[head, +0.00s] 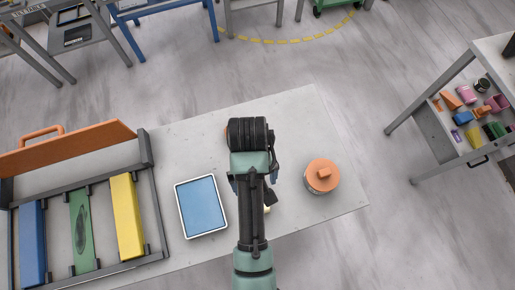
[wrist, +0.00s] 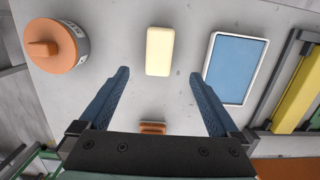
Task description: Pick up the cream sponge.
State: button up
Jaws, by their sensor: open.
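The cream sponge (wrist: 160,51) is a pale rounded block lying flat on the grey slab in the wrist view. It lies just beyond my fingertips, roughly centred between their lines. In the head view my arm hides nearly all of it; only a small pale edge (head: 267,209) shows beside the arm. My gripper (wrist: 159,75) is open and empty, its two blue fingers spread wider than the sponge. No contact with the sponge shows.
A blue pad in a white tray (head: 203,207) lies to the left, and an orange-lidded round tin (head: 322,177) to the right. A small orange-brown object (wrist: 152,128) lies near my gripper's base. A rack (head: 147,150) holds coloured blocks at far left.

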jog(key=f, duration=0.3)
jog(key=s+f+p, duration=0.1)
jog(key=f, duration=0.6)
jog(key=shift+s+d+f+p, duration=0.25)
jog(key=shift+d+f+p, duration=0.1)
jog(key=shift+p, duration=0.05)
jog(key=shift+f, duration=0.25)
jog(key=c, duration=1.4)
